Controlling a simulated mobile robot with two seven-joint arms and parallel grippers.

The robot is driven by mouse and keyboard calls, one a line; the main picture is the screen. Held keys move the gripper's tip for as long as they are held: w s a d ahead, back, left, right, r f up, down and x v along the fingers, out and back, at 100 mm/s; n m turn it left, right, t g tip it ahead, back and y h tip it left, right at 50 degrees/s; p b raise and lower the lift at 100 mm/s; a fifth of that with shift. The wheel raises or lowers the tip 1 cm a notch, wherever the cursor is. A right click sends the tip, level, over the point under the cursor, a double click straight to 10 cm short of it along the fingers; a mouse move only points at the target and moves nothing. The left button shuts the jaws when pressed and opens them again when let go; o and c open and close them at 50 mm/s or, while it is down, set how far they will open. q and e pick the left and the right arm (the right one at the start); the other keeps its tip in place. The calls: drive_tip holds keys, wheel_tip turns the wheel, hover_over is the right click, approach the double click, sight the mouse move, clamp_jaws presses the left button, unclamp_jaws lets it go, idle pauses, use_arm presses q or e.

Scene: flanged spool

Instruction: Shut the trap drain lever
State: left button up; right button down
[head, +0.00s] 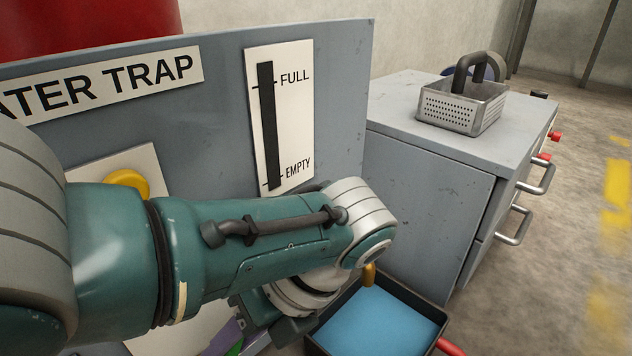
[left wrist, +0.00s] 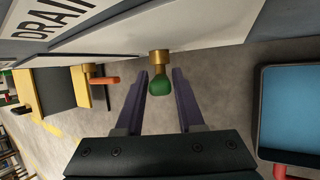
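The drain lever shows in the left wrist view as a green grip (left wrist: 161,84) on a brass stem (left wrist: 160,58), below the panel edge lettered "DRAIN" (left wrist: 48,22). My left gripper (left wrist: 160,76) is open, with one purple finger on each side of the green grip. Gaps show between the fingers and the grip. In the head view my left forearm crosses in front of the panel (head: 215,110) and hides most of the lever; a bit of green (head: 236,347) shows at the bottom edge. My right gripper is not in view.
A dark tray with a blue inside (head: 375,320) stands on the floor right of the gripper. A grey cabinet (head: 425,180) carries a perforated metal basket (head: 462,108). A FULL/EMPTY gauge (head: 281,115) is on the panel. Open floor lies at the far right.

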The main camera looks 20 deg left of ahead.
use_arm(q)
drive_tip(key=shift+o, duration=1.3)
drive_tip(key=shift+r, duration=0.15)
drive_tip(key=p+v, duration=0.2)
drive_tip(key=v, duration=0.8)
drive_tip(key=shift+d, duration=0.15)
